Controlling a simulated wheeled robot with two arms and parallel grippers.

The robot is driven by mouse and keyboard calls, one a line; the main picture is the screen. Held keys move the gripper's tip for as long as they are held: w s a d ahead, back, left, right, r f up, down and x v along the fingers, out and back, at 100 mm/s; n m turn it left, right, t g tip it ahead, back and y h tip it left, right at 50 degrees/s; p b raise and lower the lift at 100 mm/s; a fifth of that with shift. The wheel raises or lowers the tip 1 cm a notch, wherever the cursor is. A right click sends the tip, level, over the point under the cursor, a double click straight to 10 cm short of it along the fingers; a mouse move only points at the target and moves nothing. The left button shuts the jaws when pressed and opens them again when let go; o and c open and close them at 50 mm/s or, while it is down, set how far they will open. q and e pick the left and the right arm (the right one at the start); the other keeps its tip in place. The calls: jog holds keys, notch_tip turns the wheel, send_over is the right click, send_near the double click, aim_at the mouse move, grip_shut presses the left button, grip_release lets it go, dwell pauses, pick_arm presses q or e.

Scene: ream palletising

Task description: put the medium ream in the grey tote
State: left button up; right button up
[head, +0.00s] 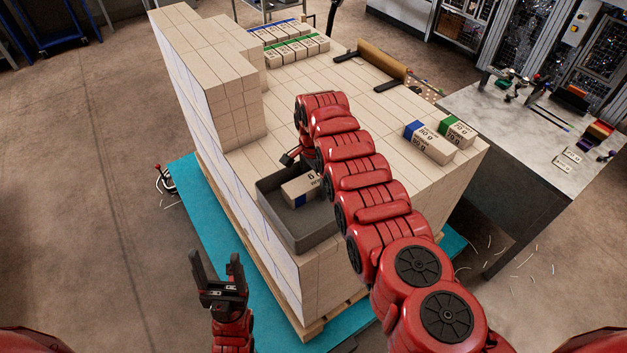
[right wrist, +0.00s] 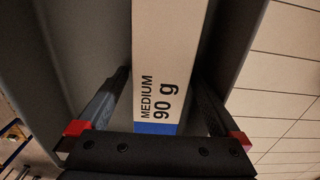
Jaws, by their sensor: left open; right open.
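The medium ream (head: 302,188), a beige block with a blue end band, lies inside the grey tote (head: 268,209) on the near side of the stack in the head view. In the right wrist view the ream (right wrist: 168,60) reads "MEDIUM 90 g". My right gripper (right wrist: 155,105) is open, with a finger on each side of the ream's blue end and visible gaps. The grey tote wall also shows in the right wrist view (right wrist: 75,45). In the head view my right arm hides part of the tote. My left gripper (head: 217,268) is open and empty, left of the stack.
The tote stands on a large stack of beige reams (head: 370,110) with a taller block at the left. A blue-banded ream (head: 428,143) and a green-banded ream (head: 458,131) lie at the right. Several banded reams (head: 295,50) lie at the back. A grey table (head: 510,125) stands at right.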

aim_at(313, 178)
jog(key=shift+r, duration=0.15)
notch_tip(313, 178, up, 6)
jog(key=p, duration=0.6)
jog(key=shift+r, duration=0.1)
notch_tip(313, 178, up, 6)
jog(key=shift+f+p, duration=0.15)
jog(key=shift+p, duration=0.8)
jog(key=shift+d, duration=0.1)
